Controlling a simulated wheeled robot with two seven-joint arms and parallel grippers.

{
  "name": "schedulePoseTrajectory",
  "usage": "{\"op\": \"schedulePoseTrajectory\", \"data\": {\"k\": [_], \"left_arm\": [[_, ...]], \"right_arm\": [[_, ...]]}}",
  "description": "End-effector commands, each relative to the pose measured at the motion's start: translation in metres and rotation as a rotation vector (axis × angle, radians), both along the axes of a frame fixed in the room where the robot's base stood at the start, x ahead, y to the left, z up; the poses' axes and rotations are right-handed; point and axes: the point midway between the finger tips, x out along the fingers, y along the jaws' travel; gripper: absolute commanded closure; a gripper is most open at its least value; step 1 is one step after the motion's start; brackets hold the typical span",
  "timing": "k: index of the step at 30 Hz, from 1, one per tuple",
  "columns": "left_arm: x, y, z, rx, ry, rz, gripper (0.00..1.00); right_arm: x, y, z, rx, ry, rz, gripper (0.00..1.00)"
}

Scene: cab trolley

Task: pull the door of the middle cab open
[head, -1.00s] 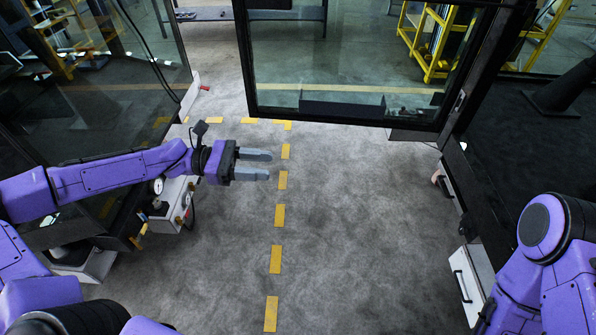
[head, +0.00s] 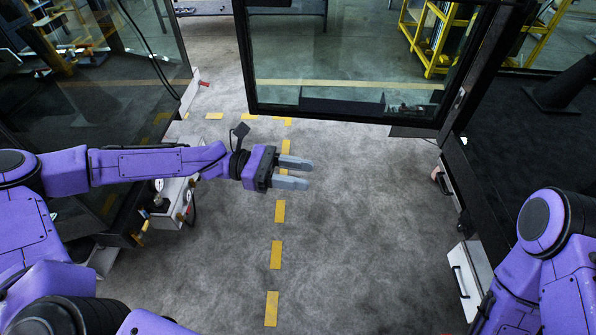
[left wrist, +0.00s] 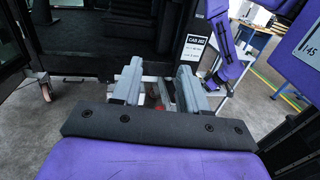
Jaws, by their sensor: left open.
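The cab door (head: 345,114) is a glass panel in a black frame at the top middle of the head view. It stands out across the aisle from the black post (head: 484,75) of the cab on the right, swung away from that cab's opening. My left gripper (head: 293,172) is open and empty over the grey floor, in front of and below the door's bottom edge, apart from it. Its two grey fingers also show in the left wrist view (left wrist: 158,84), with a CAB M2 label (left wrist: 195,47) on a cab beyond them. My right gripper is out of view.
Another glass-sided cab (head: 110,90) stands on the left, with a white box and gauge (head: 172,200) low beside my left arm. A white box with a black handle (head: 467,280) is low at the right. The floor between, with yellow dashes (head: 275,254), is clear.

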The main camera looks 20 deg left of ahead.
Motion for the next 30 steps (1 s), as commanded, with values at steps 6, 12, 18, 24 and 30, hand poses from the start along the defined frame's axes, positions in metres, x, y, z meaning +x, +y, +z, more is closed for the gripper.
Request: {"op": "schedulePoseTrajectory", "data": {"k": [6,12,18,24,30], "left_arm": [[0.0,0.0003,-0.0001,0.0,-0.001,0.0,0.99],[0.0,0.0004,-0.0001,0.0,-0.001,0.0,1.0],[0.0,0.0004,-0.0001,0.0,-0.001,0.0,1.0],[-0.0001,0.0005,-0.0001,0.0,-0.001,0.0,1.0],[-0.0001,0.0005,-0.0001,0.0,-0.001,0.0,1.0]], "right_arm": [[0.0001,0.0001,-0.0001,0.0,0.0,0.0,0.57],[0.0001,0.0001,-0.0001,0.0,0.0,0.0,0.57],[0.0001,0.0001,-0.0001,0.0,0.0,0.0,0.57],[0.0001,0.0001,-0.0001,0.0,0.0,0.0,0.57],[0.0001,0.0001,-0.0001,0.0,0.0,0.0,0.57]]}}
